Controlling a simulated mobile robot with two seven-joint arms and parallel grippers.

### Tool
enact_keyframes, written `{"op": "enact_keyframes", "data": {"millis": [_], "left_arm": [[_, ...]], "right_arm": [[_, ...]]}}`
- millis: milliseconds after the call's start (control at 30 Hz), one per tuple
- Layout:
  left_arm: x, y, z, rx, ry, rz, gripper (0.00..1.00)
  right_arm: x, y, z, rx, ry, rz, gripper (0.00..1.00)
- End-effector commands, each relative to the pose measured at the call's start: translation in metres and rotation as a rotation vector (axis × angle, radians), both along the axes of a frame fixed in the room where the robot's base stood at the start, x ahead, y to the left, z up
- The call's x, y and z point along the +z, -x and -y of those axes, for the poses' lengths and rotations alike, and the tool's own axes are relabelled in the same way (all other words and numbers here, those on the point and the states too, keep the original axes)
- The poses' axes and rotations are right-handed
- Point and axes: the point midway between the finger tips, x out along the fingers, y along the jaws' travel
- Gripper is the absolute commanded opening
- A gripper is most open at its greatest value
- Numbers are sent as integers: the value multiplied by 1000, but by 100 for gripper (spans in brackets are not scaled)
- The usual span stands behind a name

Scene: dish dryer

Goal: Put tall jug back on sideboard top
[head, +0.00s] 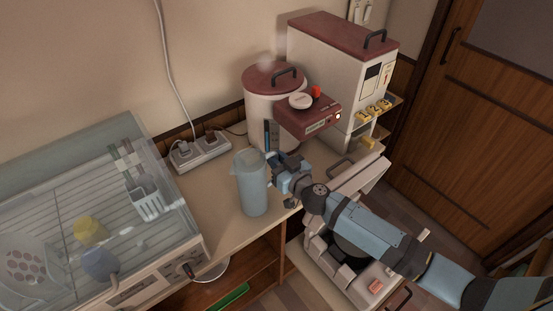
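The tall jug (251,186) is pale blue and upright at the sideboard top (208,194), near its front edge. Its base seems to rest on the top, but I cannot tell whether there is a small gap. My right gripper (277,164) is at the jug's right side, close to its upper part. The gripper covers that side of the jug, and no handle shows. Its fingertips are too small and overlapped to tell whether they are closed on the jug. My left gripper is out of view.
A dish dryer (165,257) with dishes stands at left. A power strip (200,149) lies behind the jug. A white pot with a red lid (262,79) and a tall white dispenser (333,62) stand behind the gripper. Bare sideboard top shows left of the jug.

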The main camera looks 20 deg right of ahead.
Motion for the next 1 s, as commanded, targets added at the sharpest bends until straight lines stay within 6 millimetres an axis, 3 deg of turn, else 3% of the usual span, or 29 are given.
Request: {"op": "enact_keyframes", "data": {"millis": [33, 100, 467, 1000], "left_arm": [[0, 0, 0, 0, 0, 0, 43], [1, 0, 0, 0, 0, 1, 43], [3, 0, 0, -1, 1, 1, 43], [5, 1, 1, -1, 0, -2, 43]], "right_arm": [[0, 0, 0, 0, 0, 0, 28], [0, 0, 0, 0, 0, 0, 40], [4, 3, 1, 1, 0, -1, 40], [3, 99, 35, 1, 2, -2, 40]]}}
